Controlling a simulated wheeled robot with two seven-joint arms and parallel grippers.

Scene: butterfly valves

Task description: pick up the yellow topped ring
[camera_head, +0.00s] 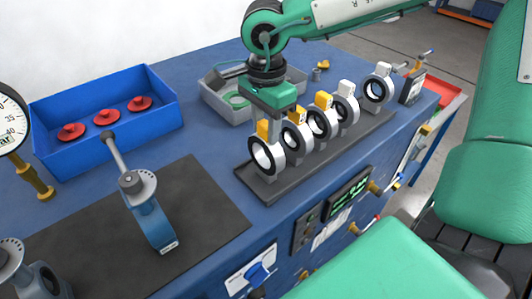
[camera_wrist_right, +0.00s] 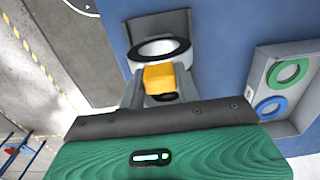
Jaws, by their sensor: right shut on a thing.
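Several silver rings with black liners stand in a row on a dark rack (camera_head: 285,183). The nearest one, the yellow topped ring (camera_head: 279,157), is at the rack's front left end. My right gripper (camera_head: 268,129) comes down from above and is shut on its yellow top. In the right wrist view, the yellow block (camera_wrist_right: 159,78) sits between the fingers, with the ring's round opening beyond it. I cannot tell whether the ring touches the rack. Other rings behind it have yellow tops (camera_head: 323,100) or white tops (camera_head: 346,88). My left gripper is not in view.
A blue bin (camera_head: 110,155) with red discs stands at the left. A grey bin (camera_head: 218,105) is behind my right gripper and holds coloured rings. A blue valve with a handle (camera_head: 148,215) stands on the dark mat (camera_head: 205,205). A gauge (camera_head: 10,125) is at the left edge.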

